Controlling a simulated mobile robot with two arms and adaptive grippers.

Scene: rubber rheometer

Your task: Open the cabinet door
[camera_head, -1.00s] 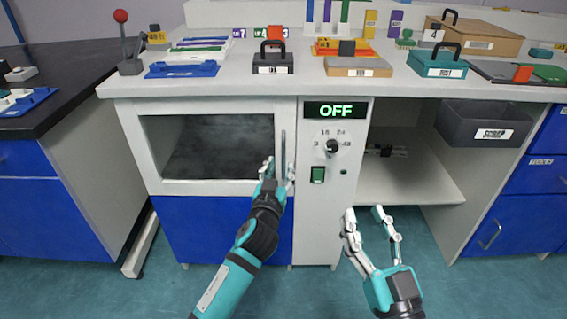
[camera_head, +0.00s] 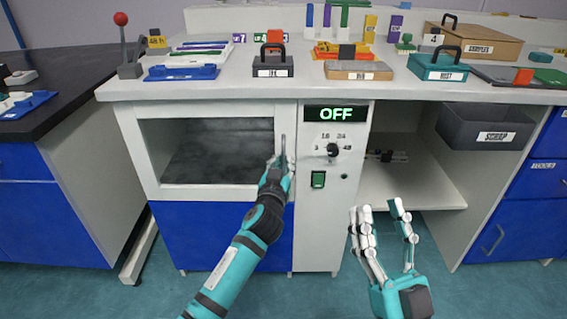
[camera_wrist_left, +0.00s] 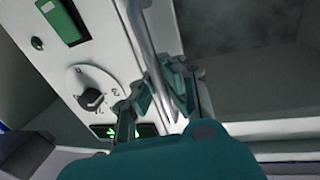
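The cabinet door (camera_head: 212,191) is a white frame with a dark glass window, and it looks closed. Its vertical metal handle (camera_head: 283,140) is on the door's right side. My left gripper (camera_head: 279,162) is at the lower part of the handle. In the left wrist view the handle (camera_wrist_left: 143,35) runs between the fingers, which are closed in around it; the exact contact is partly hidden. My right gripper (camera_head: 381,209) is open and empty, in front of the open shelf.
Right of the door is a control panel with an OFF display (camera_head: 336,113), a dial (camera_head: 333,149) and a green switch (camera_head: 318,179). A dark scrap bin (camera_head: 486,127) hangs under the right worktop. The floor in front is clear.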

